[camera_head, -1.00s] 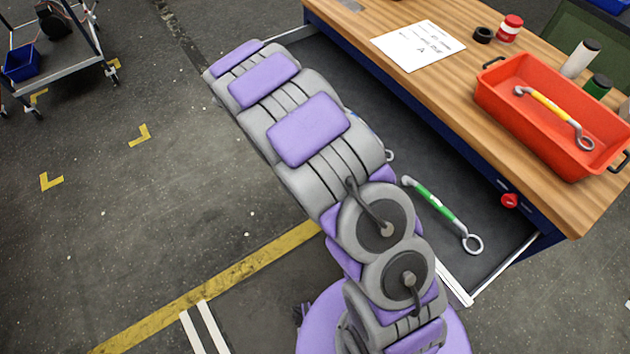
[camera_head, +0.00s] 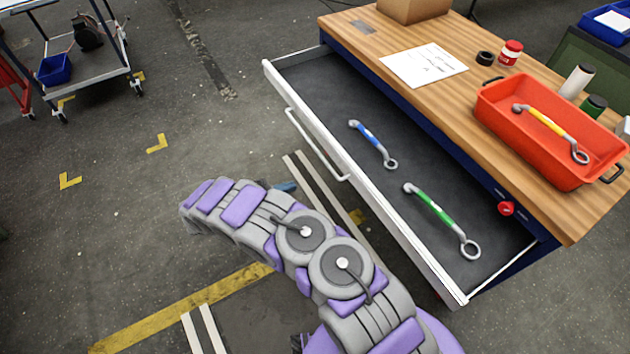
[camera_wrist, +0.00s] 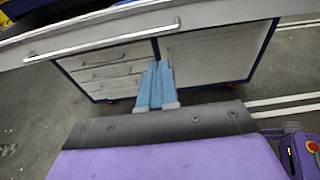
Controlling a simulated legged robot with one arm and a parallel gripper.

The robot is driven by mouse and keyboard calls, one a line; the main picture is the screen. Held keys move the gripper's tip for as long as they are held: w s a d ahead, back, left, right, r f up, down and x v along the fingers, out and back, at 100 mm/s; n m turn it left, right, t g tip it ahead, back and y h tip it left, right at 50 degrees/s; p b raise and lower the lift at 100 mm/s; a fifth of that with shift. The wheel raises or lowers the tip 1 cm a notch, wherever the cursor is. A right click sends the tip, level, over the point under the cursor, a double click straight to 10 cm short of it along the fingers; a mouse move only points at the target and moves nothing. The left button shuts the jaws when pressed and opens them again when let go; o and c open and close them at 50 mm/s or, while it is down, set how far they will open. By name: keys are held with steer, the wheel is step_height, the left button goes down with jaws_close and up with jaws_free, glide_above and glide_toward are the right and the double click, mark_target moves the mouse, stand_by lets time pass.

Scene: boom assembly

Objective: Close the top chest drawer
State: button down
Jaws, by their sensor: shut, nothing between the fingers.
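The top chest drawer (camera_head: 415,258) is pulled out from under the wooden workbench top, with a pale front and a long bar handle (camera_head: 312,146). A blue-handled wrench (camera_head: 370,142) and a green-handled wrench (camera_head: 432,208) lie inside it. In the wrist view the drawer's bar handle (camera_wrist: 105,42) runs across the upper left. My gripper (camera_wrist: 160,68) is shut and empty, with its blue fingers pointing toward the chest below the handle. In the head view a bit of the gripper (camera_head: 286,186) shows beyond my arm, outside the drawer front and apart from it.
An orange-red tray (camera_head: 500,115) with a yellow-handled wrench (camera_head: 555,120) stands on the workbench (camera_head: 440,95), near a paper sheet (camera_head: 423,64). Closed lower drawers (camera_wrist: 112,72) show in the wrist view. A cart (camera_head: 95,75) stands far left.

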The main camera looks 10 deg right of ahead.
mark_target(397, 146)
steer(key=b+x, duration=0.1)
steer(key=x, duration=1.3)
steer(key=shift+b, duration=0.4)
steer(key=shift+d, duration=0.1)
steer(key=r+b+x, duration=0.2)
steer(key=x, duration=0.8)
steer(key=r+b+x, duration=0.2)
steer(key=x, duration=0.8)
steer(key=d+r+b+x, duration=0.1)
steer(key=r+b+x, duration=0.1)
steer(key=x, duration=0.9)
steer(key=shift+w+d+b, duration=0.1)
steer(key=shift+w+b, duration=0.05)
steer(key=shift+b, duration=0.4)
steer(key=shift+w+d, duration=0.1)
steer(key=shift+d, duration=0.2)
steer(key=shift+w+r, duration=0.15)
steer(key=shift+r, duration=0.1)
steer(key=shift+d, duration=0.2)
steer(key=shift+a, duration=0.1)
